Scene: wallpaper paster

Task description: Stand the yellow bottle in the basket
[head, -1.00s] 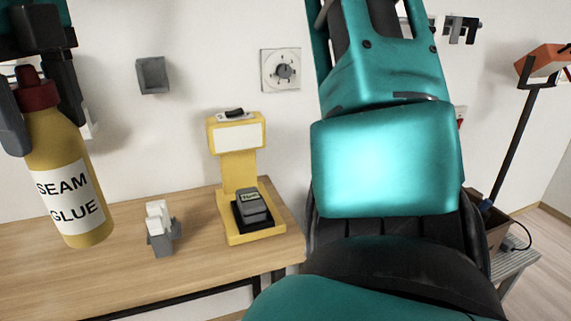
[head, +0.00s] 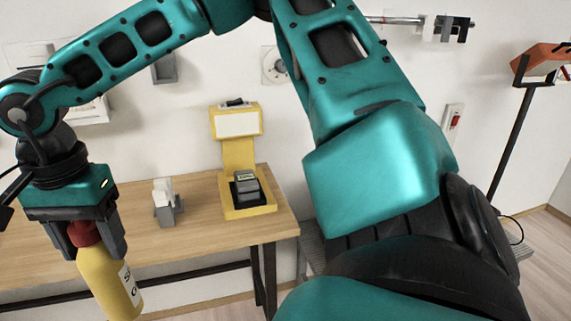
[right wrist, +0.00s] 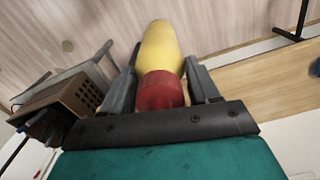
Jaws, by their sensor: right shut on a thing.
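The yellow bottle (head: 108,284) with a red cap hangs below my right gripper (head: 95,240) at the lower left of the head view. My right gripper is shut on it near the cap. The bottle leans, its base towards the lower right and cut off by the frame edge. In the right wrist view the bottle (right wrist: 160,48) points away between the two fingers. A brown basket (right wrist: 72,97) with holes in its side shows left of the gripper there, apart from the bottle. In the head view my arm hides the basket. My left gripper is not in view.
A wooden table (head: 200,237) lies behind the bottle. It carries a yellow stand (head: 238,160) with a dark device and a small grey holder (head: 167,208). A grey stool (right wrist: 95,70) is by the basket. An orange-topped lamp (head: 540,65) stands at the right.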

